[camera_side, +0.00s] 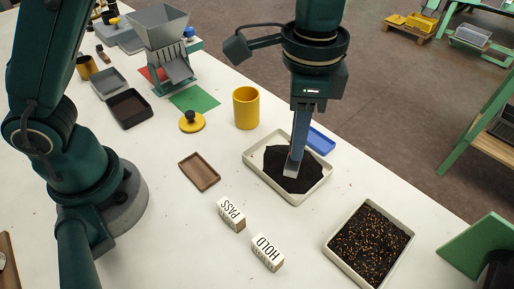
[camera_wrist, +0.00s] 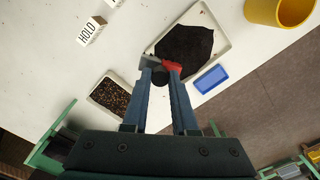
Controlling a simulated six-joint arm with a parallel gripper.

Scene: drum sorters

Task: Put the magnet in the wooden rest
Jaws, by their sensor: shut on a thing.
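My gripper (camera_side: 294,160) points down over the cream tray of black powder (camera_side: 318,187). It is shut on the magnet (camera_side: 291,170), whose grey end shows in the side view. In the wrist view the magnet (camera_wrist: 173,66) has a red end and a grey end, gripped between the fingertips (camera_wrist: 160,69). A dark round patch shows between the fingers; I cannot tell whether it belongs to the magnet. I cannot tell whether the magnet touches the powder. The wooden rest (camera_side: 199,172), a shallow brown tray, lies empty on the table to the left of the cream tray.
PASS (camera_side: 231,213) and HOLD (camera_side: 267,252) blocks stand in front of the rest. A tray of mixed grains (camera_side: 368,246) is at front right. Table between rest and cream tray is clear.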

